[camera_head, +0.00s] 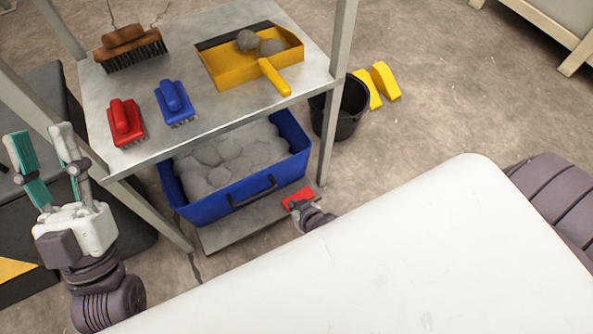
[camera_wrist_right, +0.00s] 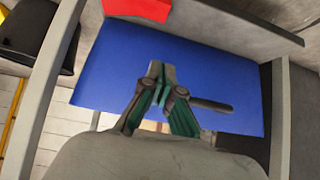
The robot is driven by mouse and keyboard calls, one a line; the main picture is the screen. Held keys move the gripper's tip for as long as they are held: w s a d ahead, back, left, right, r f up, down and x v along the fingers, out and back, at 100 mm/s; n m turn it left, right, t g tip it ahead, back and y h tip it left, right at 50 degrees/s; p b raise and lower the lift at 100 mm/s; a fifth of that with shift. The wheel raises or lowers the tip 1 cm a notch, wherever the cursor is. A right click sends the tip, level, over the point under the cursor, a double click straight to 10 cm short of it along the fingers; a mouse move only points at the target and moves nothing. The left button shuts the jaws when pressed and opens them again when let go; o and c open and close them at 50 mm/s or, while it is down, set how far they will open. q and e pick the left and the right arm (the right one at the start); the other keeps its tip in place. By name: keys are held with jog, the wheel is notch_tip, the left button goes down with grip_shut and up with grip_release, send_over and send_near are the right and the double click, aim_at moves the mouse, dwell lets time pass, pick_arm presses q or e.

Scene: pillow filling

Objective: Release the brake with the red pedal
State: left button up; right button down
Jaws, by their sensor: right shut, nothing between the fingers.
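The red pedal (camera_head: 297,196) is at the front right edge of the grey platform under the blue bin. A red piece, likely the same pedal, also shows at the top of the right wrist view (camera_wrist_right: 140,9). My right gripper (camera_wrist_right: 160,78) is shut and empty, in front of the blue bin's wall. In the head view, my right wrist is close beside the pedal. The white surface hides the rest of that arm, and I cannot tell whether it touches the pedal. My left gripper (camera_head: 42,143) is open and empty at the left, beside the shelf.
The blue bin (camera_head: 240,206) holds grey stones on the low platform (camera_head: 220,236). The shelf top (camera_head: 215,112) carries brushes and a yellow dustpan (camera_head: 240,69). A black bucket (camera_head: 347,112) and yellow wedges (camera_head: 384,80) stand right. A large white surface (camera_head: 400,260) fills the front.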

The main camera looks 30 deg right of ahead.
pick_arm(q)
jog(key=shift+w+d+f+g+y+p, duration=0.2)
jog(key=shift+w+f+g+y+p, duration=0.4)
jog(key=shift+w+f+g, duration=1.25)
pick_arm(e)
jog(key=shift+v, duration=1.25)
pick_arm(q)
jog(key=shift+f, duration=0.1)
pick_arm(e)
jog(key=shift+a, duration=0.15)
